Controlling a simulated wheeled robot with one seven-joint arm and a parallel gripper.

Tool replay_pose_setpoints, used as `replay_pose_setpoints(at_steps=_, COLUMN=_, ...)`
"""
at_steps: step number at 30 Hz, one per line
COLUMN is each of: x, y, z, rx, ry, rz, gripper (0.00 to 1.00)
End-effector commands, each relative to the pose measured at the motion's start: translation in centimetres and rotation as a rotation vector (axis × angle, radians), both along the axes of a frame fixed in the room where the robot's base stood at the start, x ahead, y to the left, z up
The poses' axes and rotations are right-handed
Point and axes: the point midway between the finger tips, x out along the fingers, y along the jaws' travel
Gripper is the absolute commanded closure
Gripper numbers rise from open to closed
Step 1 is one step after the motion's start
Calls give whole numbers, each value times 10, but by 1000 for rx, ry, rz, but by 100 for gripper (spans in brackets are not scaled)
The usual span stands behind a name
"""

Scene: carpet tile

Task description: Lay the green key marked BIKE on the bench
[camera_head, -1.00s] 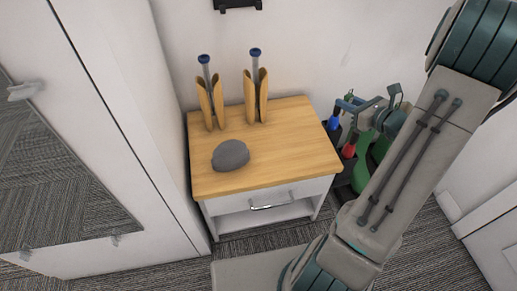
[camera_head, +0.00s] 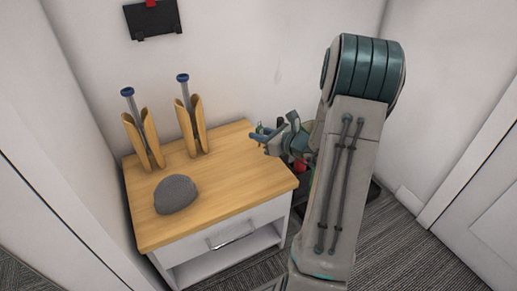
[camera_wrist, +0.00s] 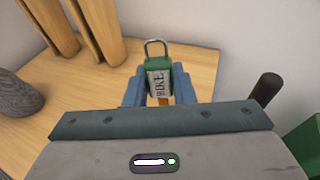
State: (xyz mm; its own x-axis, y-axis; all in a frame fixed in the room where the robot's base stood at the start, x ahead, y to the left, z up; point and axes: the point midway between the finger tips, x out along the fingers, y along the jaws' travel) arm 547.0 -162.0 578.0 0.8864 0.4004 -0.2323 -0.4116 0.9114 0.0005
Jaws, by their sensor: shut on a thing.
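The green key tag marked BIKE (camera_wrist: 159,68) is held between the blue fingers of my gripper (camera_wrist: 157,86). Its metal loop points up and away in the wrist view, and a white label carries the word. In the head view my gripper (camera_head: 263,137) is at the right rear edge of the bench, with a small bit of green at its tips. The bench (camera_head: 225,185) has a light wooden top and a white drawer front. In the wrist view the bench top (camera_wrist: 205,72) lies behind and below the tag; contact cannot be told.
A grey rounded lump (camera_head: 176,194) sits on the bench's front left. Two wooden holders with blue-capped rods stand at the back, the left one (camera_head: 142,140) and the right one (camera_head: 190,125). A red-topped item (camera_head: 300,165) stands right of the bench. The right part of the top is clear.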

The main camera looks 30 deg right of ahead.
Motion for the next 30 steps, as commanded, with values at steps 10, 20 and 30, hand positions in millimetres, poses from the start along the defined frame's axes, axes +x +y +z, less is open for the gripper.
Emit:
replay_pose_setpoints(at_steps=10, x=2, y=2, z=-38, rx=1, ry=0, rz=1, gripper=100)
replay_pose_setpoints(at_steps=20, x=2, y=2, z=-41, rx=0, ry=-1, rz=0, gripper=100)
replay_pose_setpoints(at_steps=30, x=2, y=2, z=-44, rx=0, ry=-1, rz=0, gripper=55)
